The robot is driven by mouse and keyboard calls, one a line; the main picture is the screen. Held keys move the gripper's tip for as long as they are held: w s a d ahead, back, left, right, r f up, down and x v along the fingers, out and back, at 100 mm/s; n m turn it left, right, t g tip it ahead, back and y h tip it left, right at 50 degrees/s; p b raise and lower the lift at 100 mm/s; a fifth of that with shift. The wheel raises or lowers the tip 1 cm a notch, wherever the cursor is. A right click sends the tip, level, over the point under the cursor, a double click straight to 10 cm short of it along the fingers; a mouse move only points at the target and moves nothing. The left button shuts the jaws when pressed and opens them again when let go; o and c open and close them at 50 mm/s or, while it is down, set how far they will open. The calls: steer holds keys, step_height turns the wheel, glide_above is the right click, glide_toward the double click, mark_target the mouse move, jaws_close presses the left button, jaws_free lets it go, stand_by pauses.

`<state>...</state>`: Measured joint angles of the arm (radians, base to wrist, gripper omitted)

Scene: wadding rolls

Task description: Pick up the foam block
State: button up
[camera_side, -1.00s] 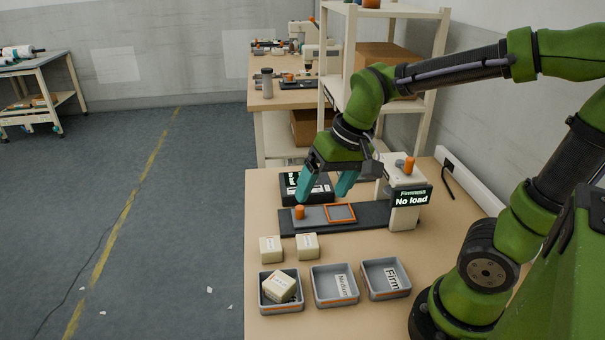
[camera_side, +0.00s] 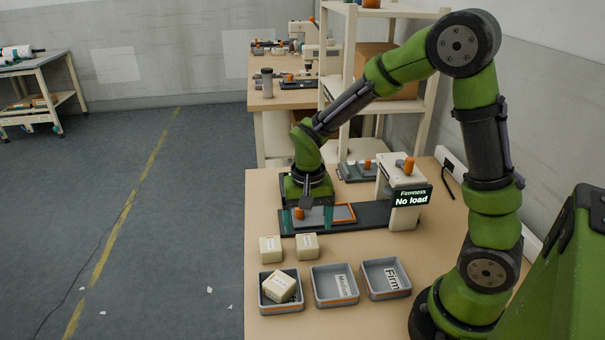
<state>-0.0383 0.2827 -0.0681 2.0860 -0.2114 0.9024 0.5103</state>
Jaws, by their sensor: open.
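Two cream foam blocks stand on the bench, a left one (camera_side: 270,249) and a right one (camera_side: 307,246). Another foam block (camera_side: 279,288) lies tilted in the left grey bin (camera_side: 282,308). My gripper (camera_side: 308,222) points down, open, with its teal fingers apart. It is at the left part of the firmness tester's dark base (camera_side: 370,216), behind the two standing blocks in the picture. An orange knob (camera_side: 299,213) shows between the fingers. I see no block between them. Whether the fingers touch the tester is unclear.
The tester's display (camera_side: 409,197) reads "Firmness No load". A middle bin (camera_side: 334,300) labelled Medium and a right bin (camera_side: 386,293) labelled Firm stand at the front. A shelf rack (camera_side: 436,70) rises behind. Bare bench lies right of the blocks.

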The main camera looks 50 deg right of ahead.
mark_target(307, 240)
steer(key=shift+w+f, duration=0.1)
steer(key=shift+f, duration=3.4)
steer(key=c, duration=1)
